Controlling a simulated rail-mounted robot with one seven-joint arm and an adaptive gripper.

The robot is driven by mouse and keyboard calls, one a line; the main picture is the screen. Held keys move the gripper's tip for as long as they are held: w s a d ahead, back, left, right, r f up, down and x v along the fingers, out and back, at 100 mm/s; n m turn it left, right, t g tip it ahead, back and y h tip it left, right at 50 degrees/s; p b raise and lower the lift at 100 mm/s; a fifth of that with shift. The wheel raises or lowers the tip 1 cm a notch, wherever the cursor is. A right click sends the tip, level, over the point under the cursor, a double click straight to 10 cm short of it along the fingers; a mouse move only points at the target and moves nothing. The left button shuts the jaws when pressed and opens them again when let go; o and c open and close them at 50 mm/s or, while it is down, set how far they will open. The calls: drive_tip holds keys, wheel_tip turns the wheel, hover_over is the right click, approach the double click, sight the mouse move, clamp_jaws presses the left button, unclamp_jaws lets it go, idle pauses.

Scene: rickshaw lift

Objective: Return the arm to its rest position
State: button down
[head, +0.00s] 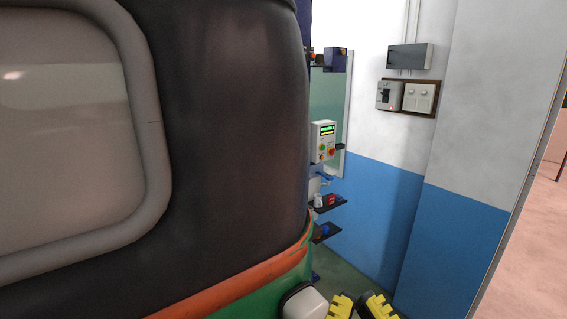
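At the bottom edge, right of centre, two ribbed yellow-and-black parts (360,306) stick up side by side, cut off by the frame. They may be the fingers of my gripper, but I cannot be sure. A white rounded part with a dark edge is just left of them, also cut off. The rest of the arm is not seen, and I see nothing held.
A rickshaw's dark body (235,110) with an orange and green lower band fills the left side, very close. Behind it are a control box (324,142) with a green display and small shelves (328,203) holding items. Switch boxes (405,96) hang on the blue-and-white wall (465,150).

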wheel_tip(320, 180, up, 4)
drive_tip(key=shift+f+p, duration=0.2)
drive_tip(key=shift+p, duration=0.5)
